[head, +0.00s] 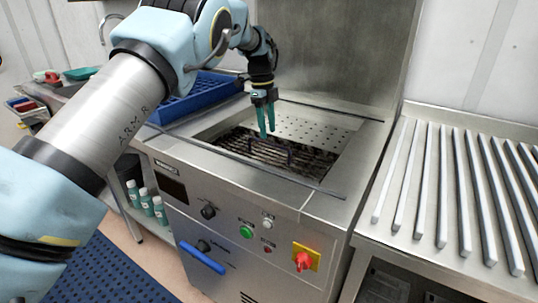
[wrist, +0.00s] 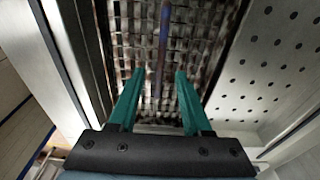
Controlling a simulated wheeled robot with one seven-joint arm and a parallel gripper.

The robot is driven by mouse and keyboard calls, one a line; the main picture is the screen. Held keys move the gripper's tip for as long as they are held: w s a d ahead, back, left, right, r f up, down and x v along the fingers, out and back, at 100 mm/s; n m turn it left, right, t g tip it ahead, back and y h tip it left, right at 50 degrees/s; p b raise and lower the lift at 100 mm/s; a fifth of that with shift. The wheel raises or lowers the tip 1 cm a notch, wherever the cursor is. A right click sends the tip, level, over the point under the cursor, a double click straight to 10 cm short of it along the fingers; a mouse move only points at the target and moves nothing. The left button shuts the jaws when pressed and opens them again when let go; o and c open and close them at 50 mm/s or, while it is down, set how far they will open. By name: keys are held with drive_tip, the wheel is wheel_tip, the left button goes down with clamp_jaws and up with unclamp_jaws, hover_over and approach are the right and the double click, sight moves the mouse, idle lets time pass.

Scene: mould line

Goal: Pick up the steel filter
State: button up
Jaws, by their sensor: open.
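The steel filter (head: 238,147) appears to be the dark, soiled grid set in the open well of the steel machine. A thin dark handle (head: 275,143) arches over it. My gripper (head: 267,134) points down above the filter, its two green fingers at the handle. In the wrist view, the filter mesh (wrist: 200,52) lies beyond the open fingers (wrist: 158,75). The handle (wrist: 164,40) shows edge-on as a narrow strip running up from between the fingertips. I cannot tell whether a finger touches it. Nothing is gripped.
A perforated steel plate (head: 310,131) adjoins the grid at the back of the well, within a raised rim (head: 315,187). A blue crate (head: 195,97) stands left. A slatted rack (head: 455,190) is on the right. Controls, including a red knob (head: 303,261), are on the front.

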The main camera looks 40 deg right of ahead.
sight(269, 143)
drive_tip(key=shift+s+f+p, duration=0.2)
drive_tip(key=shift+f+p, duration=0.95)
drive_tip(key=shift+f, duration=1.95)
clamp_jaws()
drive_tip(key=shift+d+r, duration=0.1)
